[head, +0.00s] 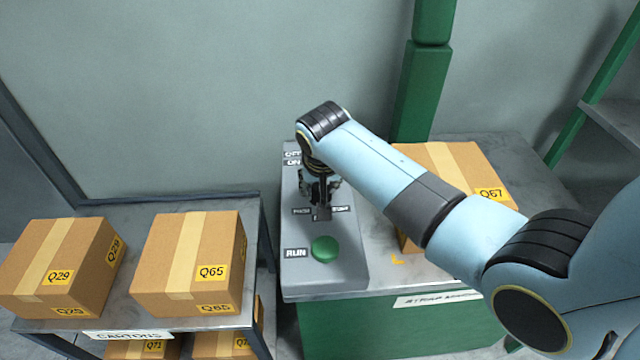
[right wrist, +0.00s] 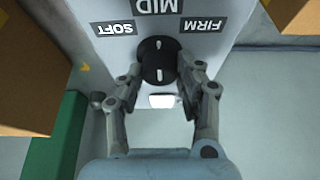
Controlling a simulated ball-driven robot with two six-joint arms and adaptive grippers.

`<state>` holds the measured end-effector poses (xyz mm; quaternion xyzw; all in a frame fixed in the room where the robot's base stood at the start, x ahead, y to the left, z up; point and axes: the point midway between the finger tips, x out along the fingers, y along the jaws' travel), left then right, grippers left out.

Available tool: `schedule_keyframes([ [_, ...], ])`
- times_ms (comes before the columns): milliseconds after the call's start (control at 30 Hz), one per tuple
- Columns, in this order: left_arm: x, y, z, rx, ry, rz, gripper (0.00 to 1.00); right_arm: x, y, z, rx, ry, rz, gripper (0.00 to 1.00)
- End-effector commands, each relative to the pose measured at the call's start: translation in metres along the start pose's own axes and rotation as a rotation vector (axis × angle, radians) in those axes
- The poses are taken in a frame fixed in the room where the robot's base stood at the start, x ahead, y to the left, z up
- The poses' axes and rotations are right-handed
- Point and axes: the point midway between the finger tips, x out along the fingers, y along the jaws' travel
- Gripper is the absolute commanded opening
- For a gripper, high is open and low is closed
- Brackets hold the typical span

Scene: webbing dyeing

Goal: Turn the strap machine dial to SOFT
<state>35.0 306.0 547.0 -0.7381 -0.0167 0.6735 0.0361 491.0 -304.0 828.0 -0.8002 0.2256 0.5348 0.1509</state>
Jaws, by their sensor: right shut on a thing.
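The strap machine dial (right wrist: 158,62) is a round black knob with white marks on it. In the right wrist view the labels appear upside down: SOFT (right wrist: 114,28) at the left, MID (right wrist: 158,6) at the top and FIRM (right wrist: 204,25) at the right. The marks on the dial line up toward MID. My right gripper (right wrist: 159,75) is shut on the dial, one finger on each side. In the head view my right gripper (head: 321,192) is over the control panel and hides the dial. My left gripper is not in view.
On the panel, a green RUN button (head: 324,249) sits in front of the gripper. A carton marked Q67 (head: 440,165) stands on the strap machine (head: 400,281) behind my right arm. Cartons Q29 (head: 50,265) and Q65 (head: 180,262) stand on a rack at left.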

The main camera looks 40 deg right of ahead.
Motion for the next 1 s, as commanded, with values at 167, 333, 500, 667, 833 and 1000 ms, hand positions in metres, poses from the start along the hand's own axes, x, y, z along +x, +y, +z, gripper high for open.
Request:
schedule_keyframes([
  [167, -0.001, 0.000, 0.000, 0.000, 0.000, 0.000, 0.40, 0.000, 0.000, 0.000, -0.003, 0.000, -0.001, 0.03],
  [333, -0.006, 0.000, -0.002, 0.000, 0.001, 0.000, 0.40, -0.001, 0.001, -0.001, -0.035, -0.001, -0.013, 0.03],
  [500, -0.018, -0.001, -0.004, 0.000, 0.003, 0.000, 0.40, -0.003, 0.002, -0.001, -0.115, -0.001, -0.046, 0.03],
  [667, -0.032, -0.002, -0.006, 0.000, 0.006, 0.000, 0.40, -0.003, 0.002, -0.002, -0.229, -0.001, -0.093, 0.03],
  [833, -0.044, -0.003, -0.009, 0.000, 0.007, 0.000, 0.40, -0.003, 0.003, -0.002, -0.365, -0.001, -0.150, 0.03],
  [1000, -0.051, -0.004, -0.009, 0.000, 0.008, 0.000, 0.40, -0.001, 0.003, -0.002, -0.493, 0.001, -0.204, 0.03],
])
